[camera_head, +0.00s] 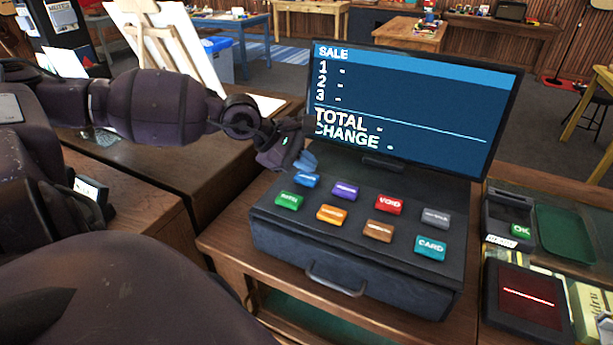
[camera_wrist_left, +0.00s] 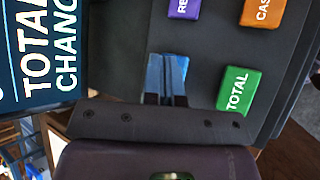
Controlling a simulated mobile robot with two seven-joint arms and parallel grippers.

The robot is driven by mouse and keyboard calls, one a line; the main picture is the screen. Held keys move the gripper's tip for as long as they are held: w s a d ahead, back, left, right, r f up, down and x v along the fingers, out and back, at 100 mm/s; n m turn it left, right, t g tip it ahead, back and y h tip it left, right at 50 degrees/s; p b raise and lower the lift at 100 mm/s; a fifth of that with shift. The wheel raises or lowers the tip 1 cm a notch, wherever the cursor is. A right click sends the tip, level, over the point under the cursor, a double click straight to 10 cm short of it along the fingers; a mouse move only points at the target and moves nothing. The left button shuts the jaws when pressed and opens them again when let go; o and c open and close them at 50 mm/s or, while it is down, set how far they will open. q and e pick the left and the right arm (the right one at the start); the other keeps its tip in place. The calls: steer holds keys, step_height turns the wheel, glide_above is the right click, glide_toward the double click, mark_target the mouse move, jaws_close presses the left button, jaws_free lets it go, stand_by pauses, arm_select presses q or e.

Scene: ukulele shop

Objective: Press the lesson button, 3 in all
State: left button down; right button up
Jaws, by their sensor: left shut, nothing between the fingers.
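The register (camera_head: 352,262) is a dark box with two rows of coloured buttons on its sloped top. The blue button (camera_head: 306,181) is at the back left; its label is too small to read here, and I cannot confirm which button says lesson. My left gripper (camera_head: 304,163) is shut and empty, its tips just above or at the blue button; contact cannot be told. In the left wrist view the fingers (camera_wrist_left: 168,82) cover much of the blue button (camera_wrist_left: 182,62). The register screen (camera_head: 420,105) shows SALE, lines 1 to 3, TOTAL and CHANGE, all with dashes.
Close to it are the purple button (camera_head: 344,190) and green TOTAL button (camera_wrist_left: 238,90). Orange (camera_head: 331,213), red VOID (camera_head: 389,205), brown (camera_head: 379,231), grey (camera_head: 436,217) and teal CARD (camera_head: 431,246) buttons lie further right. A card terminal (camera_head: 508,220) stands at right.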

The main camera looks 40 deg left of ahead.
steer(key=shift+w+r, duration=0.1)
steer(key=shift+w, duration=0.05)
steer(key=shift+w+a+r, duration=0.1)
steer(key=shift+w+r, duration=0.25)
steer(key=shift+w, duration=0.1)
steer(key=shift+s+f, duration=0.1)
steer(key=shift+s+f, duration=0.35)
steer(key=shift+s, duration=0.15)
arm_select(q)
steer(key=shift+f, duration=0.15)
arm_select(e)
steer(key=shift+w, duration=0.1)
arm_select(q)
steer(key=shift+f, duration=0.25)
steer(key=shift+b, duration=0.3)
arm_select(e)
steer(key=shift+w, duration=0.45)
arm_select(q)
steer(key=shift+f, duration=0.1)
arm_select(e)
steer(key=shift+s, duration=0.15)
